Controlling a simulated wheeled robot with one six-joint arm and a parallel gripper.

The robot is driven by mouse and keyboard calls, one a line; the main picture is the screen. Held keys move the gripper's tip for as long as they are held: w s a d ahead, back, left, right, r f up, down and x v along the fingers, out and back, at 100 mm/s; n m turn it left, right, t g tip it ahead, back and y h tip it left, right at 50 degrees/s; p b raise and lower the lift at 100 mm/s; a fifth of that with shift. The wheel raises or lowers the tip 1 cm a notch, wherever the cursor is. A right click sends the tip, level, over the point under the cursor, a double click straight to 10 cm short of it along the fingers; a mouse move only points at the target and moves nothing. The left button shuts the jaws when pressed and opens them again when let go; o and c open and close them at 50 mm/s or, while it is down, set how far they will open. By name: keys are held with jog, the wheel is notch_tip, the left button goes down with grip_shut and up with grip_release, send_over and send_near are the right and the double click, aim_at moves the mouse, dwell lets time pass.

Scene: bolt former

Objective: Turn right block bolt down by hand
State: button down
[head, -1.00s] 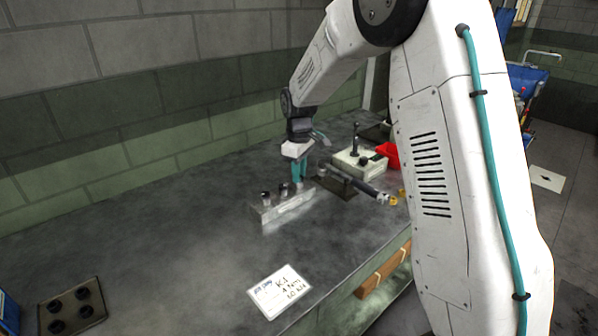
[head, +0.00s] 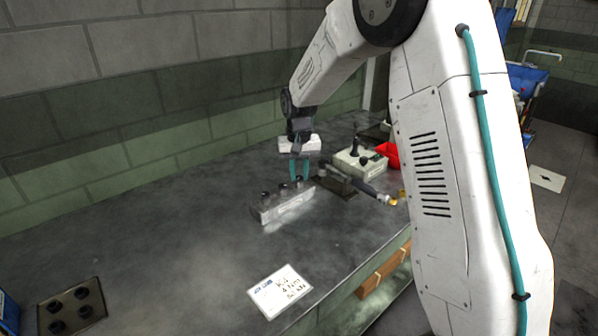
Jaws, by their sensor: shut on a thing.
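A light metal block (head: 284,209) lies on the dark bench with a row of dark-headed bolts standing in its top. The left bolt (head: 265,197) and the middle bolt (head: 284,189) stand clear of my gripper. My gripper (head: 299,178) points straight down over the block's right end, its teal fingers shut on the right block bolt (head: 299,181). The fingers hide most of that bolt, so how deep it sits cannot be told.
A white card (head: 280,290) and a dark holed plate (head: 71,308) lie in front. The bench left of the block is clear.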

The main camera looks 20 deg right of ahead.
jog(key=m, duration=0.4)
jog(key=shift+m, duration=0.3)
jog(key=m, duration=0.4)
jog(key=shift+r+m, duration=0.1)
jog(key=shift+m, duration=0.2)
jog(key=m, duration=0.4)
jog(key=shift+m, duration=0.3)
jog(key=shift+w+m, duration=0.1)
jog(key=shift+m, duration=1.9)
jog(key=c, duration=1.3)
grip_release()
jog(key=shift+o, duration=0.3)
